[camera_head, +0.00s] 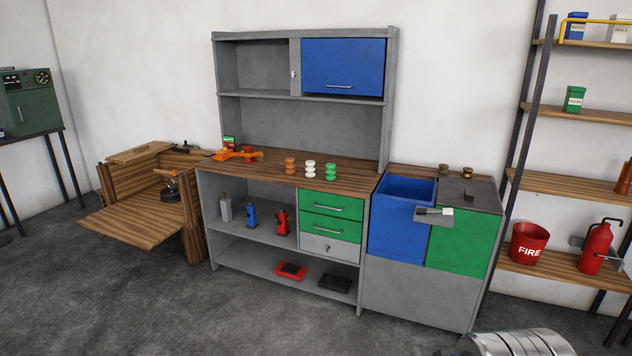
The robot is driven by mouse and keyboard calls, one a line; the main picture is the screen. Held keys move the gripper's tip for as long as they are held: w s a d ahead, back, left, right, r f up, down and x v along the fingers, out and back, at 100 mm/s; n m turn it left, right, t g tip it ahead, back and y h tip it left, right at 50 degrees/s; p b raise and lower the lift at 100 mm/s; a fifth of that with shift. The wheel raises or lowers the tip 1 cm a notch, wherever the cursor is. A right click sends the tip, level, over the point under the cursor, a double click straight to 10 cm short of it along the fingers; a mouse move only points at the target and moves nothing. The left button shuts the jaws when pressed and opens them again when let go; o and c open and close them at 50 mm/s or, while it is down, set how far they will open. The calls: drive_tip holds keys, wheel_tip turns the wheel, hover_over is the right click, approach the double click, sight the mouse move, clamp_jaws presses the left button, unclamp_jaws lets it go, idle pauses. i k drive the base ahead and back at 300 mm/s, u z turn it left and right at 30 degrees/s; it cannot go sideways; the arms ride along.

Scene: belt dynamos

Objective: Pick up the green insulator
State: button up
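The green insulator (330,172) stands upright on the wooden worktop (265,175) of the grey workbench. It is the rightmost in a row of three ribbed insulators. The white insulator (310,169) is just left of it, and the orange-brown insulator (290,166) is left of that. The three stand apart, and nothing covers the green one. My gripper is not in view.
An orange tool (238,154) lies left on the worktop. The grey upper cabinet with a blue door (343,66) rises behind. An open blue bin (404,190) is right. A wooden flap (142,222) juts out at left. Floor in front is mostly clear.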

sight(330, 171)
drive_tip(key=u, duration=0.1)
drive_tip(key=i, duration=1.4)
drive_tip(key=u, duration=0.2)
